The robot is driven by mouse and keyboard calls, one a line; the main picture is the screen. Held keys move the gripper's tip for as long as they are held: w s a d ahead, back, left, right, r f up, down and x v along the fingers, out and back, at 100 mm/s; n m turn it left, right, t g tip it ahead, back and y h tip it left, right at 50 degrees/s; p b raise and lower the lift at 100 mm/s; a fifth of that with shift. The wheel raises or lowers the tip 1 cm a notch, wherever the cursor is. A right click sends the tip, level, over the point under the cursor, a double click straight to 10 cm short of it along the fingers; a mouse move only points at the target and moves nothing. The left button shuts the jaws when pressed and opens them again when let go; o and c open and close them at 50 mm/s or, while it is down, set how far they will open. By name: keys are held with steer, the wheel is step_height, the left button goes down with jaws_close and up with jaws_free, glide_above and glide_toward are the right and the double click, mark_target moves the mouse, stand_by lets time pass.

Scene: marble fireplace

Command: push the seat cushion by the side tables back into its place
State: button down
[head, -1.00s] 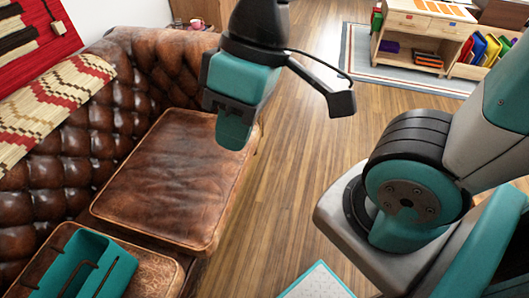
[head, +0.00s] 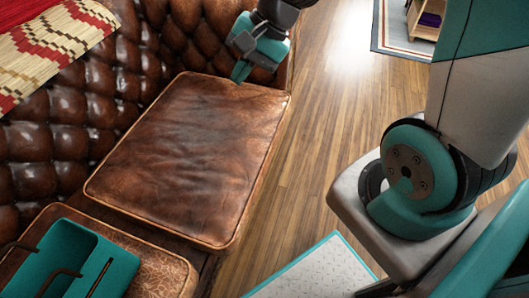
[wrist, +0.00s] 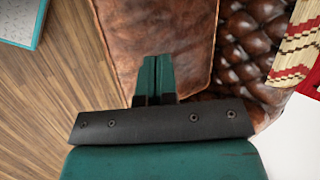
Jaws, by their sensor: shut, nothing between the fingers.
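The brown leather seat cushion (head: 185,160) lies on the tufted leather sofa (head: 60,130) in the middle of the head view. A dark strip of sofa shows between it and a second seat cushion (head: 160,268) nearer to me. My gripper (head: 240,73) is shut and empty at the far edge of the first cushion, near the sofa's far arm. In the wrist view, the shut fingers (wrist: 157,66) overlap the cushion (wrist: 185,35); I cannot tell whether they touch it. No side tables are clearly visible.
A teal caddy (head: 75,262) sits on the nearer cushion. A patterned woven throw (head: 60,45) hangs over the sofa back. Wooden floor (head: 325,150) is open to the right of the sofa. A rug (head: 388,38) with a wooden shelf lies at the top right.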

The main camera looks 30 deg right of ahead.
steer(key=w+d+f+m+t+b, duration=0.1)
steer(key=w+d+f+m+b, duration=0.2)
steer(key=f, duration=0.4)
steer(key=w+d+f+m+t+b, duration=0.1)
steer(key=d+f+m+b, duration=0.3)
steer(key=f, duration=0.3)
steer(key=w+d+f+m+t+b, duration=0.1)
steer(key=w+d+f+m+b, duration=0.2)
steer(key=f, duration=0.4)
steer(key=m+t+b, duration=0.2)
steer(key=m+b, duration=0.4)
steer(key=m, duration=0.4)
glide_toward(260, 138)
steer(key=shift+h, duration=0.3)
steer(key=b+x, duration=0.4)
steer(key=x, duration=0.2)
steer(key=shift+a+f, duration=0.15)
steer(key=shift+a, duration=0.15)
steer(key=shift+w+a+f, duration=0.2)
steer(key=shift+w, duration=0.05)
